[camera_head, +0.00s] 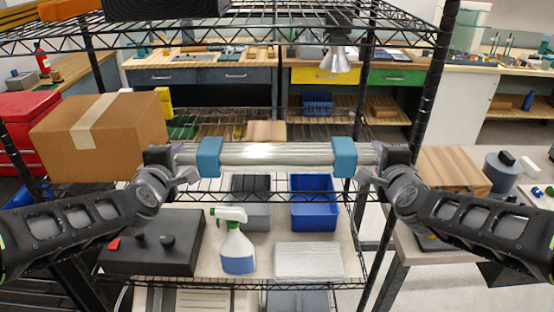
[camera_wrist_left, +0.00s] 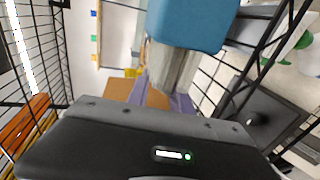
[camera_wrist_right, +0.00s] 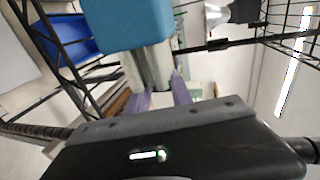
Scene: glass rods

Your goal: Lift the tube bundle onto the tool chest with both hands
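The tube bundle (camera_head: 277,154) is a level row of clear, silvery rods with a blue band near each end. It spans between my two grippers, in front of the wire rack, and seems held in the air. My left gripper (camera_head: 178,156) is shut on its left end, with the blue band (camera_wrist_left: 190,22) and rods (camera_wrist_left: 172,70) close in the left wrist view. My right gripper (camera_head: 377,157) is shut on its right end, and the band (camera_wrist_right: 127,22) shows in the right wrist view. A red chest (camera_head: 28,106), perhaps the tool chest, stands at the far left, partly hidden.
A cardboard box (camera_head: 100,135) stands on the rack at left. Below the bundle are a black case (camera_head: 153,242), a spray bottle (camera_head: 236,245), a blue bin (camera_head: 314,205) and a white block (camera_head: 308,261). Black rack posts (camera_head: 432,90) stand near both arms.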

